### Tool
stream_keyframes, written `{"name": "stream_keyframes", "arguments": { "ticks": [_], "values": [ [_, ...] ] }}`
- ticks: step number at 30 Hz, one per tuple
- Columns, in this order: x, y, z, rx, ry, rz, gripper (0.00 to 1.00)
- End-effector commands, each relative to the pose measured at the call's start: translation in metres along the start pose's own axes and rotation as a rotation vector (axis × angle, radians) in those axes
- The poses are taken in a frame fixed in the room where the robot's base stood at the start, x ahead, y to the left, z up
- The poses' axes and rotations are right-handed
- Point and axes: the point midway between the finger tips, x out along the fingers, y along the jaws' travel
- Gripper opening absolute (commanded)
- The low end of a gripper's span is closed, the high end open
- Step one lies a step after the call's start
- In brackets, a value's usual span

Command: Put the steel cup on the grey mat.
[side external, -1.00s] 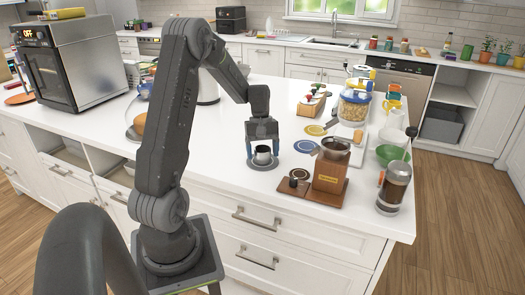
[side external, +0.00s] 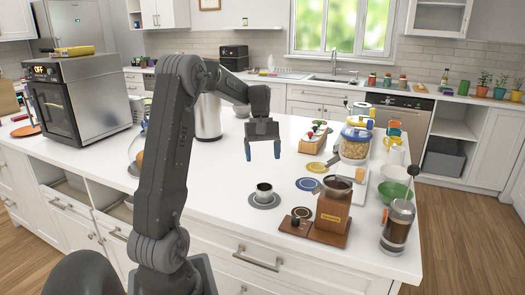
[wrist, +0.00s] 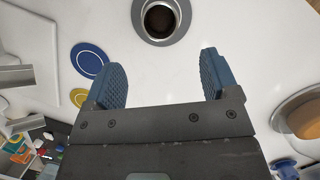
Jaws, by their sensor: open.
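The steel cup (side external: 264,190) stands upright on the round grey mat (side external: 257,204) near the front of the white counter. In the wrist view the cup (wrist: 160,20) sits at the top edge with dark contents or a dark inside, and the grey mat (wrist: 185,30) shows around it. My gripper (side external: 263,152) is open and empty, raised above the counter and behind the cup. Its two blue fingertips (wrist: 163,85) are apart in the wrist view, with only bare counter between them. The cup is clear of both fingers.
A wooden coffee grinder (side external: 333,207), a French press (side external: 398,222) and a cereal jar (side external: 355,145) stand further right. A steel canister (side external: 208,118) stands behind my arm.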

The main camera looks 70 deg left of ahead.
Motion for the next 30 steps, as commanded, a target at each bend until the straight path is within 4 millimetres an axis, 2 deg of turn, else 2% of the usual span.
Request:
{"name": "stream_keyframes", "arguments": {
  "ticks": [4,7,8,11,12,14,18,21,25,30],
  "values": [
    [-0.011,0.002,0.004,0.013,0.007,0.0,0.81],
    [-0.016,0.01,0.027,0.083,0.042,-0.001,0.81],
    [-0.018,0.014,0.038,0.12,0.061,0.0,0.81],
    [-0.023,0.025,0.089,0.288,0.142,0.004,0.81],
    [-0.023,0.028,0.114,0.37,0.179,0.007,0.81],
    [-0.021,0.028,0.149,0.495,0.236,0.015,0.81],
    [-0.011,0.016,0.223,0.787,0.363,0.042,0.81],
    [0.001,-0.001,0.267,0.99,0.45,0.071,0.81],
    [0.018,-0.025,0.305,1.212,0.543,0.112,0.81],
    [0.034,-0.045,0.329,1.381,0.615,0.152,0.81]
  ]
}}
